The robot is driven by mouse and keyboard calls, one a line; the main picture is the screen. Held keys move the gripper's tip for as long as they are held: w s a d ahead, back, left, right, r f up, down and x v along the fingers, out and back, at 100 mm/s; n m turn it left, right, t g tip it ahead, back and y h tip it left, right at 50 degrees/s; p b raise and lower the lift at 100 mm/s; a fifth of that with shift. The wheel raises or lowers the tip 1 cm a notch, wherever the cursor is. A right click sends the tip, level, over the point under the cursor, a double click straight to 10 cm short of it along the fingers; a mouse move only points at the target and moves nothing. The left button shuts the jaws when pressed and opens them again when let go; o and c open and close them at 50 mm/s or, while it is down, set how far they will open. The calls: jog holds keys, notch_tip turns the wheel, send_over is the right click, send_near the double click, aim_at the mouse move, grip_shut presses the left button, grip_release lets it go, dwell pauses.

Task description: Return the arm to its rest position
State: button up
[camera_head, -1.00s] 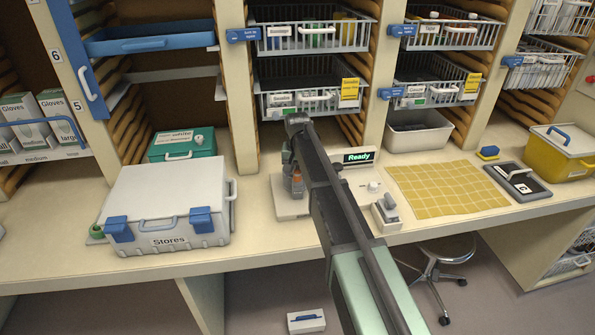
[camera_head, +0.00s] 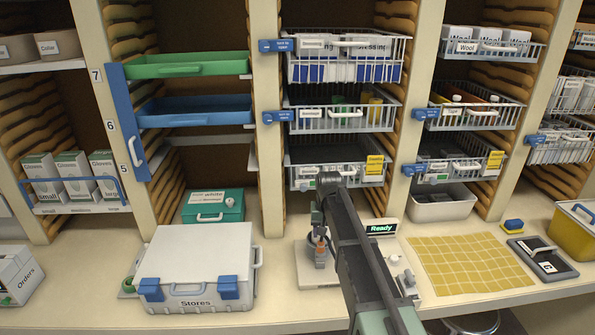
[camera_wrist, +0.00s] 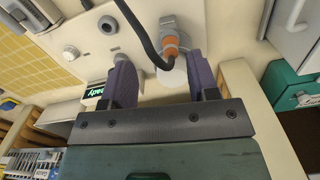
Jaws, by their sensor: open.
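My arm (camera_head: 360,245) reaches from the lower right to above the counter, its wrist bent down over a pale device with a "Ready" display (camera_head: 381,228). In the wrist view my gripper (camera_wrist: 159,72) is open, its two purple-grey fingers well apart. An orange connector (camera_wrist: 171,46) on a black cable shows between and beyond the fingers, at the device. I cannot tell how far the fingertips are from it. In the head view the fingers are small and partly hidden by the wrist.
A Stores case (camera_head: 195,258) and a green box (camera_head: 212,206) stand left of the device. A yellow gridded mat (camera_head: 468,263) and a dark tray (camera_head: 541,257) lie right. Wire baskets (camera_head: 343,117) fill the shelves behind. The counter just in front of the green box is taken by the case.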

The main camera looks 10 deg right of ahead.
jog(key=s+f+n+b, duration=0.1)
jog(key=s+f+b, duration=0.3)
jog(key=s, duration=0.9)
jog(key=s+f+b, duration=0.5)
jog(key=s+f, duration=0.1)
jog(key=s, duration=0.7)
jog(key=shift+s+n, duration=0.4)
jog(key=shift+f, duration=0.1)
